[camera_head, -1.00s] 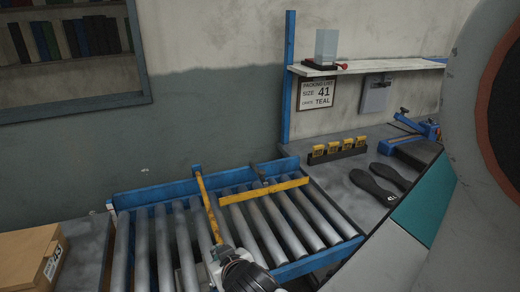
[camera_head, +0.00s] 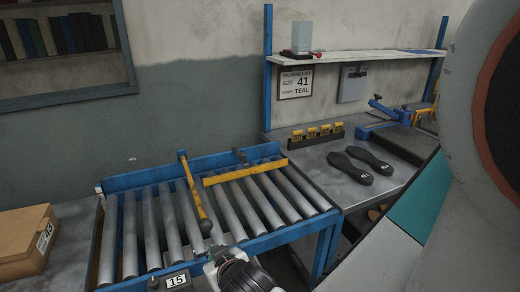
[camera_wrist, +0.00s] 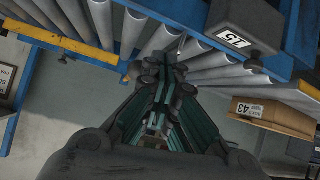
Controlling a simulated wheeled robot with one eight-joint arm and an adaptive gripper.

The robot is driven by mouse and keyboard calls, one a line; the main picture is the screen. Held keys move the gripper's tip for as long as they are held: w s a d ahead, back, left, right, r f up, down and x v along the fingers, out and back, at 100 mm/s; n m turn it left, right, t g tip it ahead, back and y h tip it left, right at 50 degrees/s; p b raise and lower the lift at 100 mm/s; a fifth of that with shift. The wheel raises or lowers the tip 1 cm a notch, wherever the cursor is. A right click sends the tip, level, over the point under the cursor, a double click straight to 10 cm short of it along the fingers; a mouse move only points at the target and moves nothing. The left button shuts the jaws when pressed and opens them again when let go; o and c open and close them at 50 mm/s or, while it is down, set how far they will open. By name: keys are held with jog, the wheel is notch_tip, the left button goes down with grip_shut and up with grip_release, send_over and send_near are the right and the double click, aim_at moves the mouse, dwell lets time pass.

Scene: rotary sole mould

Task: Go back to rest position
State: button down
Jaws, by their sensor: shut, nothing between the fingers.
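My gripper (camera_wrist: 160,92) shows in the wrist view, its dark teal-edged fingers closed together with nothing between them. It is near the roller conveyor, whose grey rollers (camera_wrist: 205,62) lie behind the fingers in that view. In the head view, part of my arm shows at the bottom centre, in front of the conveyor (camera_head: 262,245); the fingertips cannot be made out there.
Two black soles (camera_head: 352,167) lie on the grey bench right of the conveyor, near a yellow-topped rack (camera_head: 315,136). A box (camera_head: 25,240) stands at left. Yellow bars (camera_head: 245,173) cross the rollers. A "15" block (camera_head: 176,281) sits at the conveyor's front.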

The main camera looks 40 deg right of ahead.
jog(key=shift+s, duration=0.1)
jog(key=s+r+g+y, duration=0.1)
jog(key=s+r+g, duration=0.3)
jog(key=s+r, duration=0.3)
notch_tip(320, 180, up, 3)
jog(key=shift+d+r, duration=0.2)
jog(key=shift+d, duration=0.25)
